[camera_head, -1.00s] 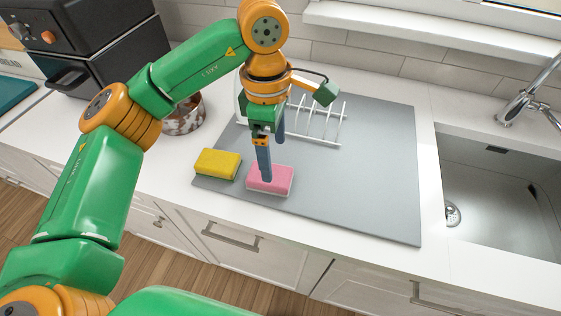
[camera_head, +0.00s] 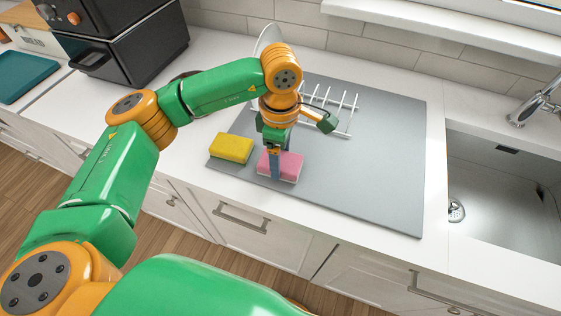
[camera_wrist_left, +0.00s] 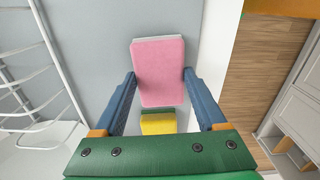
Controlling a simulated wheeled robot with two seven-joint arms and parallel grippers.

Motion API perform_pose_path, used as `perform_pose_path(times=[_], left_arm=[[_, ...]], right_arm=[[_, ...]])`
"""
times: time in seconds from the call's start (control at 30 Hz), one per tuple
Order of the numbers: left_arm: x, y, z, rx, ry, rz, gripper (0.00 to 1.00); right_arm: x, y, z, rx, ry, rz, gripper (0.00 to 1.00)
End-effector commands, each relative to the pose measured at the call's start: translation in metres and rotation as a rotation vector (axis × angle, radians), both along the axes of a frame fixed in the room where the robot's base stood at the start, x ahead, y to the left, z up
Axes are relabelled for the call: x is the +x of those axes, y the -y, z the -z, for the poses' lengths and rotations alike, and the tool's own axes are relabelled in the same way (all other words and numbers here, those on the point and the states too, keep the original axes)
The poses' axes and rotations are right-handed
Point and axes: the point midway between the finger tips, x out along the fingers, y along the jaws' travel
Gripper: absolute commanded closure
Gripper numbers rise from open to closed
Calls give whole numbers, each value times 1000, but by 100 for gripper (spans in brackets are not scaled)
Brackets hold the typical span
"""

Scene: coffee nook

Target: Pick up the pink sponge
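The pink sponge (camera_head: 291,164) lies on the grey mat (camera_head: 375,175) near its front edge. In the left wrist view the pink sponge (camera_wrist_left: 160,72) sits between the two blue fingers of my left gripper (camera_wrist_left: 160,74). The fingers are spread along its two sides, with only slight gaps at the tips; contact is not clear. In the head view my left gripper (camera_head: 274,176) points down at the sponge, one finger hiding part of it. My right gripper is not in view.
A yellow sponge (camera_head: 232,147) lies just left of the pink one, and also shows in the wrist view (camera_wrist_left: 158,124). A white dish rack (camera_head: 340,112) stands behind. The sink (camera_head: 500,195) is at right. The mat's right part is clear.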

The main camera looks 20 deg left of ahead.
Motion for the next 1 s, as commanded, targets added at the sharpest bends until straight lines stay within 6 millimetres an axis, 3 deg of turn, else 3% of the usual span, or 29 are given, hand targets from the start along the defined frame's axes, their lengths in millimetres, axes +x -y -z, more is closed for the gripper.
perform_pose_path(times=[0.33,0.5,0.57,0.7,0.9,1.0], left_arm=[[1,0,-5,-1,1,0,78],[-2,2,-34,-2,5,2,78],[-14,9,-47,-2,8,7,78],[-44,26,-91,1,12,7,78],[-96,55,-114,1,8,8,78],[-111,64,-123,1,4,4,78]], right_arm=[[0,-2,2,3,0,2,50],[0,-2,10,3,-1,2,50],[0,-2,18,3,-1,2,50],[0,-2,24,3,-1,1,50],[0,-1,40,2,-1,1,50],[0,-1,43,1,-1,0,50]])
